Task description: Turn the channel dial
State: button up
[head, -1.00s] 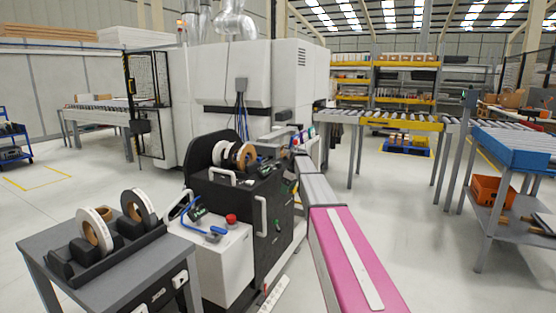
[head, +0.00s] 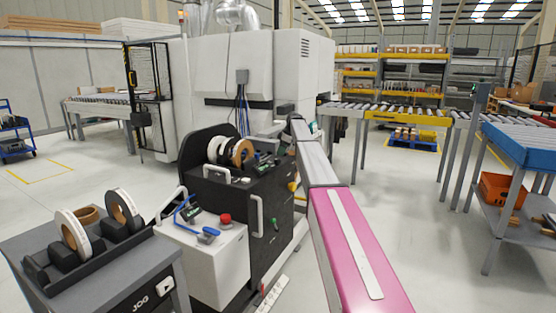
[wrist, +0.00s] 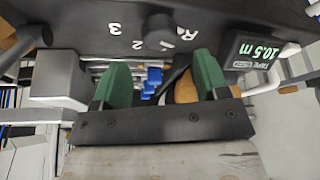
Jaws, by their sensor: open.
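The channel dial (wrist: 159,32) is a dark knob on a dark panel at the top middle of the wrist view. White marks including "2", "3" and "R" surround it and look turned over. My gripper (wrist: 161,62) has two green fingers, apart, with nothing held between them. The dial shows just beyond the fingertips, roughly centred on the gap. I cannot tell the exact distance; no contact is clear. In the head view the dial cannot be made out on the black edge-banding unit (head: 268,215), and the gripper is too small to tell there.
A lit display (wrist: 258,55) reading "10.5 m" sits right of the dial in the wrist view. Tape rolls (head: 240,153) stand on the unit. A white cabinet with a red button (head: 225,219) and a grey table with rolls (head: 72,234) are at left.

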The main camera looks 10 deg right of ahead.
aim_at(278, 159)
jog(key=x, duration=0.5)
jog(key=shift+f, duration=0.2)
jog(key=c, duration=0.9)
